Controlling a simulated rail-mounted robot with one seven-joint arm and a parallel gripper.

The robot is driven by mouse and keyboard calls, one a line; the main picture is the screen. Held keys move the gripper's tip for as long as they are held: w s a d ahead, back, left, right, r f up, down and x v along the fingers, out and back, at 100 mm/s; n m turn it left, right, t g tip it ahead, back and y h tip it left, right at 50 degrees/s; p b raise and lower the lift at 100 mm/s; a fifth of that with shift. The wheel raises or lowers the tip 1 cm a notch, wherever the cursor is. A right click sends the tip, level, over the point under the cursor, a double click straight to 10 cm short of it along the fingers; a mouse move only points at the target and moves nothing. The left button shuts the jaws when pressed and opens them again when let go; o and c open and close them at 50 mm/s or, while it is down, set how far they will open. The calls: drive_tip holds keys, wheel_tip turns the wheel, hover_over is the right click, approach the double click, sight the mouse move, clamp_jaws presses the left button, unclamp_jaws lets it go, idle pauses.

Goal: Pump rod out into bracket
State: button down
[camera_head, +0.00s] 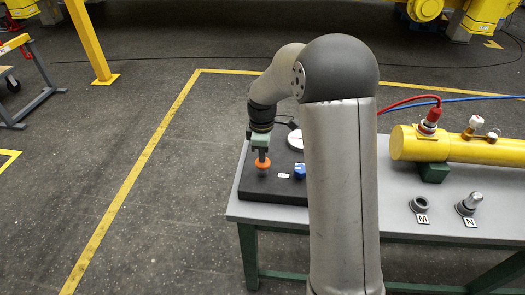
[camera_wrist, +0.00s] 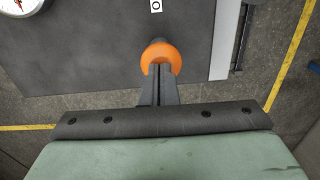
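An orange knob (camera_head: 263,163) stands on the black panel (camera_head: 258,192) at the left end of the table. My gripper (camera_head: 262,151) points down at it from above. In the wrist view, my gripper's fingertips (camera_wrist: 161,68) are almost together and overlap the front of the orange knob (camera_wrist: 160,52). They look shut and at the knob; whether they press or only touch it is not clear. A yellow cylinder (camera_head: 460,149) lies on the table at the right.
A blue knob (camera_head: 299,171) and a round white gauge (camera_head: 295,139) are on the panel. Red and blue hoses run at the cylinder's fitting (camera_head: 430,121). A ring (camera_head: 420,205) by label M and a pin (camera_head: 470,203) by label N stand at the table's front.

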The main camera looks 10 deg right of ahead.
wheel_tip(320, 180, up, 13)
drive_tip(key=shift+w, duration=0.15)
drive_tip(key=shift+f, duration=0.1)
idle(0.9)
drive_tip(key=b, duration=0.3)
drive_tip(key=shift+f, duration=0.1)
drive_tip(key=shift+s+d+r+b, duration=0.1)
drive_tip(key=shift+s+r+b, duration=0.2)
drive_tip(key=shift+r+b, duration=0.6)
drive_tip(key=shift+s+d+r+b, duration=0.1)
drive_tip(key=shift+s+r+b, duration=0.25)
drive_tip(key=shift+b, duration=0.95)
drive_tip(key=shift+w+r, duration=0.1)
wheel_tip(320, 180, down, 14)
drive_tip(key=shift+w+a+r, duration=0.1)
drive_tip(key=shift+a, duration=0.05)
